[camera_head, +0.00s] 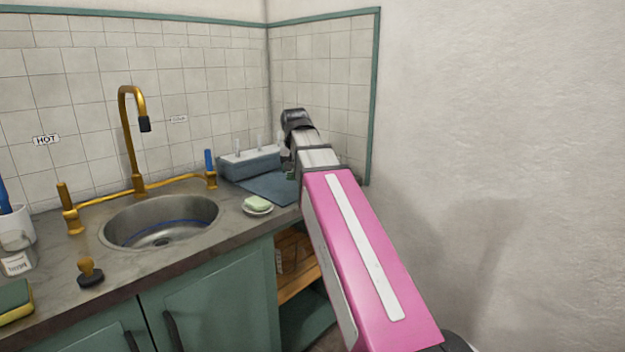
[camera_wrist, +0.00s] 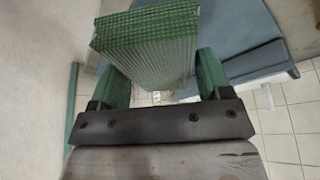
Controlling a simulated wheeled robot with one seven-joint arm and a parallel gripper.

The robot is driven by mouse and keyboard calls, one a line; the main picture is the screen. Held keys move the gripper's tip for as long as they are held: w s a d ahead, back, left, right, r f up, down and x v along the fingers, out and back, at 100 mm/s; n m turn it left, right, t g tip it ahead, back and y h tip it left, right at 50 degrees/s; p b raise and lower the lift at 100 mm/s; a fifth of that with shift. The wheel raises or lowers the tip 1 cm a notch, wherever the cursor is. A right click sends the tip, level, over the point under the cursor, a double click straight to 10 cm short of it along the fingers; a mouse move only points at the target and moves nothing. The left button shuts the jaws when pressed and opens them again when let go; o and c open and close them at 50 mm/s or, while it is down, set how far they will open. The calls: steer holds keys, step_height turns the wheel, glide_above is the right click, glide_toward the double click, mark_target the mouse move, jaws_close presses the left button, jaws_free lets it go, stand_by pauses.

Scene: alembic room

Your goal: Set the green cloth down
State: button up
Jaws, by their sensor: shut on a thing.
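The green cloth (camera_wrist: 150,35) is a folded, ribbed pad in the wrist view. My gripper (camera_wrist: 157,78), with green fingers, is shut on it, one finger on each side. In the head view my arm reaches to the counter's back right corner. My gripper there is mostly hidden behind the arm, with only a small dark green bit showing, and I cannot make out the cloth. A blue-grey mat (camera_head: 268,188) lies on the counter by the gripper. I cannot tell whether the cloth touches anything below.
A grey rack with pegs (camera_head: 250,163) stands at the back of the mat. A soap dish (camera_head: 258,211) with pale green soap sits in front. The sink (camera_head: 160,222) with a brass tap (camera_head: 133,140) is to the left. A tiled wall closes the corner.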

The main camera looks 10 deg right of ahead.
steer(key=w+a+r+n+y, duration=0.2)
steer(key=w+a+n, duration=0.2)
steer(key=w+a, duration=0.45)
steer(key=w+d+f, duration=0.1)
steer(key=d+f, duration=0.1)
steer(key=d, duration=0.1)
steer(key=w+d+f, duration=0.2)
steer(key=d, duration=0.2)
steer(key=w+d+f, duration=0.1)
steer(key=d+f, duration=0.1)
steer(key=d, duration=0.2)
steer(key=shift+w+d+f, duration=0.15)
steer(key=shift+d+f, duration=0.05)
steer(key=shift+f, duration=2.15)
steer(key=shift+f, duration=0.1)
steer(key=o, duration=1)
steer(key=v, duration=1.2)
steer(key=shift+a, duration=0.15)
